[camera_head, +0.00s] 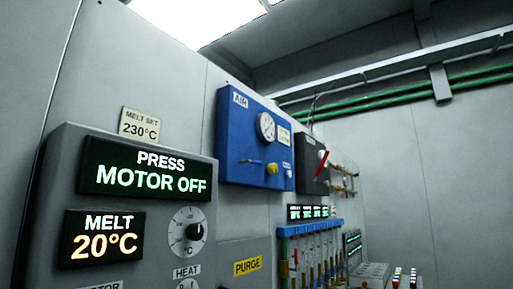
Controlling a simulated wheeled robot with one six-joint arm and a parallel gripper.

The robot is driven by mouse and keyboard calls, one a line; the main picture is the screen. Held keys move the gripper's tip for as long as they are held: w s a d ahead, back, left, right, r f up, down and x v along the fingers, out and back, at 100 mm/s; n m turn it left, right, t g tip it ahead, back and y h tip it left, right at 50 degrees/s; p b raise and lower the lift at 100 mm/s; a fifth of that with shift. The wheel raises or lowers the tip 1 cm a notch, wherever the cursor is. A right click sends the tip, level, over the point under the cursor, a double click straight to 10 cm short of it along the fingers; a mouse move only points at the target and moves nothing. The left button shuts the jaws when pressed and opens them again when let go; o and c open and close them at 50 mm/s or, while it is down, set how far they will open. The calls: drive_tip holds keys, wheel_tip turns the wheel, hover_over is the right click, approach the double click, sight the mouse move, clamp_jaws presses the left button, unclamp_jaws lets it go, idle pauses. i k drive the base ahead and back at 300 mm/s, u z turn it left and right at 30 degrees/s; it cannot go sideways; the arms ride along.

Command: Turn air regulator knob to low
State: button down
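The blue air panel (240,139) hangs on the grey wall near the middle of the head view, with an "AIR" label (240,99) at its top left. A round white gauge (266,127) sits on its upper right part. Below the gauge, a small yellow knob (272,169) sticks out of the panel. A thin pale lever (250,161) lies to the left of the yellow knob. The markings around the knob are too small to read, so I cannot tell its setting. My gripper is not in view.
A grey press cabinet (135,265) stands at the left front with lit displays and a black temperature dial (194,232). A dark box with a red handle (322,165) is right of the air panel. Blue-topped racks (298,230) stand below it.

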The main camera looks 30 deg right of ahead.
sight(271, 168)
drive_tip(key=z, duration=0.05)
drive_tip(key=k, duration=0.6)
drive_tip(key=z, duration=0.9)
drive_tip(key=i, duration=1.1)
drive_tip(key=z, duration=0.05)
